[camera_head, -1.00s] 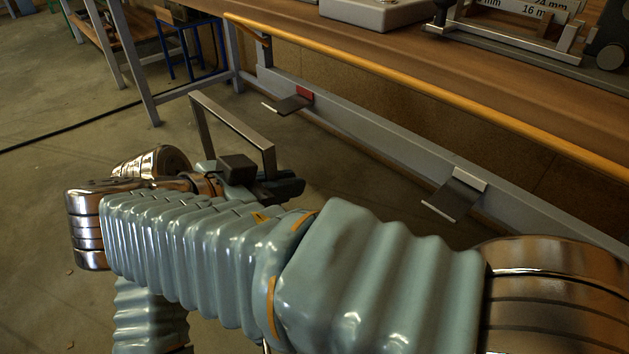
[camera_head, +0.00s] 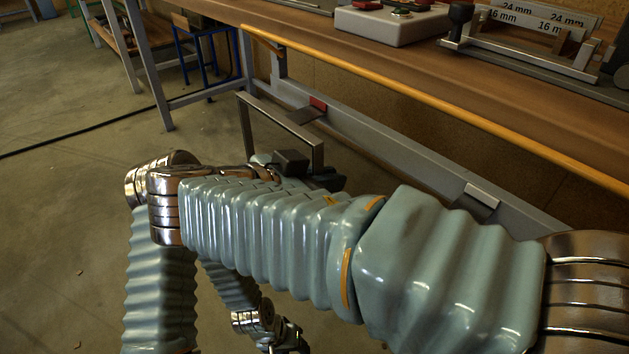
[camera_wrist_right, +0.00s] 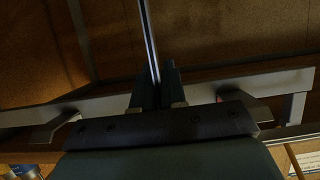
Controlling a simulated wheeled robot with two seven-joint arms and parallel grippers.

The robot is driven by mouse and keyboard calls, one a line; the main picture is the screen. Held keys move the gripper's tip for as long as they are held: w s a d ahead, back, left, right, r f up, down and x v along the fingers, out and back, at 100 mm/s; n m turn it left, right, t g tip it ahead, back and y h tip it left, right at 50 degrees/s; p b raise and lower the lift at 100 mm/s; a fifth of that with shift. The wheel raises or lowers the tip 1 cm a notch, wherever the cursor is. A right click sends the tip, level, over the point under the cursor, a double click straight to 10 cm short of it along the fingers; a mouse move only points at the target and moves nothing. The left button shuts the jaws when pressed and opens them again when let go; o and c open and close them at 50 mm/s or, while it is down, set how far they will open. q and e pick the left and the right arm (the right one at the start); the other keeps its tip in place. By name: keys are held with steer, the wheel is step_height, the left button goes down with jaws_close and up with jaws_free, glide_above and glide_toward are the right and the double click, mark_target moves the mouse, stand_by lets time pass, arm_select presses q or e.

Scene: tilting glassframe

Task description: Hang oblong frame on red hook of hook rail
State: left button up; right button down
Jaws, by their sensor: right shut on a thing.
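The oblong frame (camera_head: 280,119) is a thin grey metal rectangle, held upright. My right gripper (camera_head: 322,178) is shut on its lower part, mostly hidden behind my right arm. In the right wrist view the frame (camera_wrist_right: 150,40) shows edge-on as a bright bar between the dark fingers (camera_wrist_right: 158,88). The red hook (camera_head: 318,104) is on the grey hook rail (camera_head: 385,142), just behind the frame's top bar in the head view. I cannot tell whether they touch. What seems to be my left gripper (camera_head: 286,339) is at the bottom edge, its jaws unclear.
A white hook (camera_head: 482,195) is farther right on the rail. The wooden workbench (camera_head: 440,75) with a yellow front edge overhangs the rail and carries a white box (camera_head: 390,24) and a metal fixture (camera_head: 530,45). The floor at left is open, with a black cable.

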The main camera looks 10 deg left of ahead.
steer(key=x, duration=0.1)
steer(key=b+x, duration=0.1)
steer(key=x, duration=0.3)
steer(key=shift+w+d+r, duration=0.1)
steer(key=shift+r, duration=0.2)
stand_by(0.8)
steer(key=c, duration=1.1)
jaws_free()
steer(key=f+p+v, duration=0.1)
steer(key=f+v, duration=0.1)
steer(key=v, duration=0.7)
steer(key=s+a+f+p+v, duration=0.1)
steer(key=f+v, duration=0.1)
steer(key=v, duration=0.8)
steer(key=shift+s, duration=0.2)
